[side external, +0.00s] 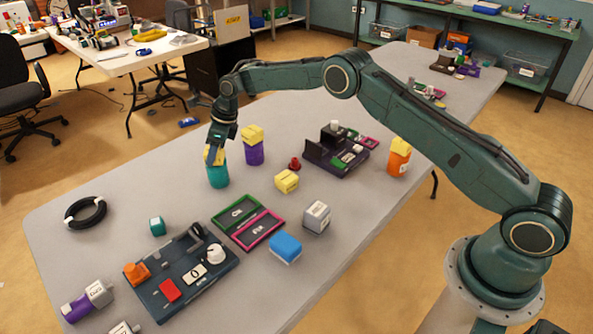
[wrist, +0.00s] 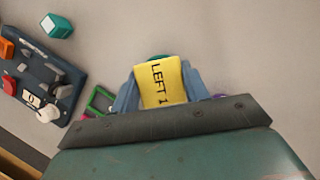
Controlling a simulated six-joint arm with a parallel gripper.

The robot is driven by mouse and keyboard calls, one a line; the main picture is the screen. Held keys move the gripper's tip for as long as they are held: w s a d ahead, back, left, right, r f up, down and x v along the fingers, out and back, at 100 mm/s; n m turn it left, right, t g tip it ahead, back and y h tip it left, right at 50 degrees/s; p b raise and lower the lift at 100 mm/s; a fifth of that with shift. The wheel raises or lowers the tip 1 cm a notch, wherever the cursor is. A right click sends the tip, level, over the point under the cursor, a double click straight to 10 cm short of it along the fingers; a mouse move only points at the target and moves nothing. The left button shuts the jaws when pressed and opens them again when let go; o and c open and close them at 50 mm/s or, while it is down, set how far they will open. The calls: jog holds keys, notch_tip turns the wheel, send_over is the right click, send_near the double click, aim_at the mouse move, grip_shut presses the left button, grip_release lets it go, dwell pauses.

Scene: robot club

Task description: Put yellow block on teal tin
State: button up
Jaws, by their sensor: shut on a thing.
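My gripper (side external: 214,152) is shut on a yellow block (side external: 208,155) directly above the teal tin (side external: 218,177). The block appears to touch the tin's top, though a small gap cannot be ruled out. In the wrist view the yellow block (wrist: 160,84) has "LEFT 1" written on it and sits between the fingers (wrist: 160,90). A sliver of the teal tin (wrist: 159,57) shows behind it; the rest is hidden. The tin stands upright on the grey table.
A purple tin (side external: 254,153) with a yellow block on top stands close by at the right. Another yellow block (side external: 287,181) lies on the table. An orange tin (side external: 398,163) also bears a yellow piece.

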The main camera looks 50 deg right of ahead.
jog(key=shift+f, duration=0.1)
jog(key=o, duration=1)
jog(key=v, duration=1.2)
